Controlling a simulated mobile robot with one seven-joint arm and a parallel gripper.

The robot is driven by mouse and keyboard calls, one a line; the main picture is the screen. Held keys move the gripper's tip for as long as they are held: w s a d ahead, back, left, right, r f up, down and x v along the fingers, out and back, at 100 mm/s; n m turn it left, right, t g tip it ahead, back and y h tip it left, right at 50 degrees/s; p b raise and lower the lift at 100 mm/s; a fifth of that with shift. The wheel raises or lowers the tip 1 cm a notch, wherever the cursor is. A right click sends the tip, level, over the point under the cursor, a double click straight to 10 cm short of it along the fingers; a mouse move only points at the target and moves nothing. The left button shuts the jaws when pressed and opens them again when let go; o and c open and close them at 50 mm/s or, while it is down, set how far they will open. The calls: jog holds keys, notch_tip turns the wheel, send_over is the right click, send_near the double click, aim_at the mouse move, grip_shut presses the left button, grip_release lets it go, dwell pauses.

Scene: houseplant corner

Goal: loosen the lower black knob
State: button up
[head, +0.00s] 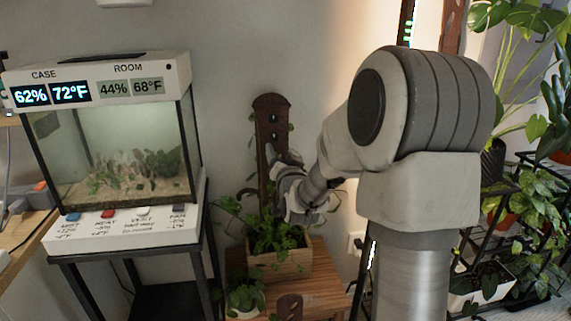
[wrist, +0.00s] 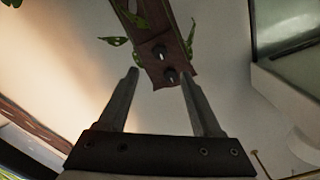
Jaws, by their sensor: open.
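A dark brown upright board (head: 267,106) stands against the wall behind the planter, with dark knobs on its face. It also shows in the wrist view (wrist: 150,25), which is turned roughly upside down. Two black knobs show there: one near the board's end (wrist: 170,76), and one farther along toward the leaves (wrist: 158,52), which appears to be the lower knob. My gripper (wrist: 158,73) is open, its fingers apart on either side of the board's end, with nothing between them gripped. In the head view my gripper (head: 274,155) is in front of the board and partly hides it.
A wooden planter (head: 280,264) with leafy plants stands below my gripper on a wooden stand. A glass terrarium (head: 115,150) with a labelled white base is on the left. Shelved plants (head: 510,250) fill the right. Bare wall lies between terrarium and board.

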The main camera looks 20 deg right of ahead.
jog(key=s+a, duration=0.1)
jog(key=s, duration=0.5)
jog(key=shift+s+a+p, duration=0.15)
jog(key=shift+s+p, duration=0.1)
jog(key=shift+p, duration=0.05)
jog(key=s+a+n+g+y, duration=0.1)
jog(key=s+a+n+g, duration=0.25)
jog(key=s, duration=0.65)
jog(key=s+a+n+g+y, duration=0.15)
jog(key=s+a+g, duration=0.3)
jog(key=s, duration=0.55)
jog(key=s+a+n+g+y, duration=0.1)
jog(key=s+a+n+g, duration=0.25)
jog(key=s, duration=0.65)
notch_tip(320, 180, up, 21)
jog(key=p, duration=2.2)
jog(key=shift+w+d, duration=0.2)
